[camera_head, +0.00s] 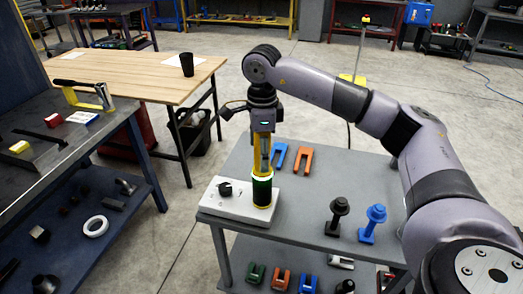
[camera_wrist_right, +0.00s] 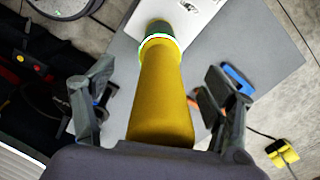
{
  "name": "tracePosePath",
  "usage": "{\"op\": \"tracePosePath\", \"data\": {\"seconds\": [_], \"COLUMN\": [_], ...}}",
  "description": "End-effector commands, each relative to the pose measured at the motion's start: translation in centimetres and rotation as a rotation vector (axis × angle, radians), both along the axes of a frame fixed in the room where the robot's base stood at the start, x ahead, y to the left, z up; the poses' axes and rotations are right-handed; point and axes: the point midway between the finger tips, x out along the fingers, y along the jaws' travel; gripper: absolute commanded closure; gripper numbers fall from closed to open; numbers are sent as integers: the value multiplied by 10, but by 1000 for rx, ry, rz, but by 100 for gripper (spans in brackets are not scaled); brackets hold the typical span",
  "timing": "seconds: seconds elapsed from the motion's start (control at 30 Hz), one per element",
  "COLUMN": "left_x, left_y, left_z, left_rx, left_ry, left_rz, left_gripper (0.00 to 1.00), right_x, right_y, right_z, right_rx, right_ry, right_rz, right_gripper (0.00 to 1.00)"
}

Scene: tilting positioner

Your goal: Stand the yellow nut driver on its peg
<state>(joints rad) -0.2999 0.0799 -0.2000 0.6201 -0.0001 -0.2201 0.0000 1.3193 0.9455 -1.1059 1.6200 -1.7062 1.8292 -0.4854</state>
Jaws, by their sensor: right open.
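The yellow nut driver (camera_head: 261,163) stands upright over the white base plate (camera_head: 235,204), above a dark green cylinder (camera_head: 262,190) with a bright ring at its top. In the right wrist view the yellow body (camera_wrist_right: 162,100) runs away from me to that ring. Any peg inside is hidden. My right gripper (camera_head: 262,150) points down around the upper part of the nut driver. Its fingers (camera_wrist_right: 155,72) stand apart, one on each side of the yellow body, with visible gaps. My left gripper is not in view.
The base plate has a black knob (camera_head: 225,189) beside the cylinder. The grey table (camera_head: 300,215) holds blue (camera_head: 279,154) and orange (camera_head: 301,159) forked pieces behind, and black (camera_head: 336,216) and blue (camera_head: 373,222) upright pieces at right. A wooden table (camera_head: 140,75) stands behind left.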

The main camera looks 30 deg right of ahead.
Motion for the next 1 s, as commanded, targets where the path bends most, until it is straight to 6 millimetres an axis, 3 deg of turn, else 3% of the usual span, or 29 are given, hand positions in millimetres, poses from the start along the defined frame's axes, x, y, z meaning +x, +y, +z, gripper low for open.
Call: {"op": "tracePosePath", "data": {"seconds": [0.37,1.0], "left_x": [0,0], "left_y": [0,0], "left_z": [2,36], "left_rx": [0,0], "left_ry": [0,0], "left_rz": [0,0], "left_gripper": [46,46], "right_x": [0,0], "right_y": [0,0], "right_z": [2,52], "right_rx": [0,0], "right_ry": [-1,-1], "right_rz": [0,0], "right_gripper": [22,22]}}
